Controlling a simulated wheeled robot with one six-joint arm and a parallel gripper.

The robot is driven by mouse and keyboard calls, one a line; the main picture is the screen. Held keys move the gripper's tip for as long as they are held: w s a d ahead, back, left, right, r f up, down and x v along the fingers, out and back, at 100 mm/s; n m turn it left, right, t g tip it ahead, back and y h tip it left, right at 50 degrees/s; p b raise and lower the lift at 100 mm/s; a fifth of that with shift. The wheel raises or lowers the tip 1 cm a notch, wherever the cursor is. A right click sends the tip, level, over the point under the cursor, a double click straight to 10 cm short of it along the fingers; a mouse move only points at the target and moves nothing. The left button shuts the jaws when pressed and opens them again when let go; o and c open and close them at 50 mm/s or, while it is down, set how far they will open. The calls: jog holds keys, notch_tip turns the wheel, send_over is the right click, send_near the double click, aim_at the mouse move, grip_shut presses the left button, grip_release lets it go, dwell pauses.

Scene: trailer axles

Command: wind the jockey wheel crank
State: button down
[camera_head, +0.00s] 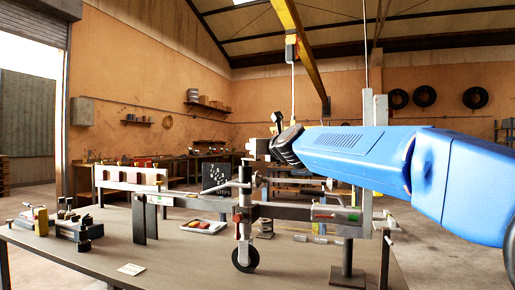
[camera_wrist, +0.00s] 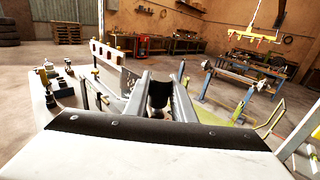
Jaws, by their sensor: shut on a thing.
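The jockey wheel (camera_head: 245,258) stands on the grey bench top at the front, below its upright grey tube (camera_head: 244,205) clamped at the dark drawbar. My gripper (camera_head: 257,150) reaches in from the right, at the top of this tube. In the wrist view my gripper (camera_wrist: 158,100) shows as two grey fingers with a dark gap between them. It is shut on the jockey wheel crank, whose handle is mostly hidden by the fingers and wrist. The crank's exact angle cannot be made out.
The bench (camera_head: 170,255) carries a block with clamps (camera_head: 78,228) at the left and a white tray (camera_head: 203,227) behind the drawbar. A grey post (camera_head: 366,150) rises at the right, near my arm. A yellow hoist beam (camera_head: 300,45) hangs above.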

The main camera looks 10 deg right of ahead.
jog(key=shift+s+r, duration=0.1)
jog(key=shift+r, duration=0.25)
jog(key=c, duration=1.6)
grip_release()
jog(key=shift+a, duration=0.1)
jog(key=shift+o, duration=0.4)
jog(key=shift+f, duration=0.1)
jog(key=v, duration=1.7)
jog(key=shift+s, duration=0.2)
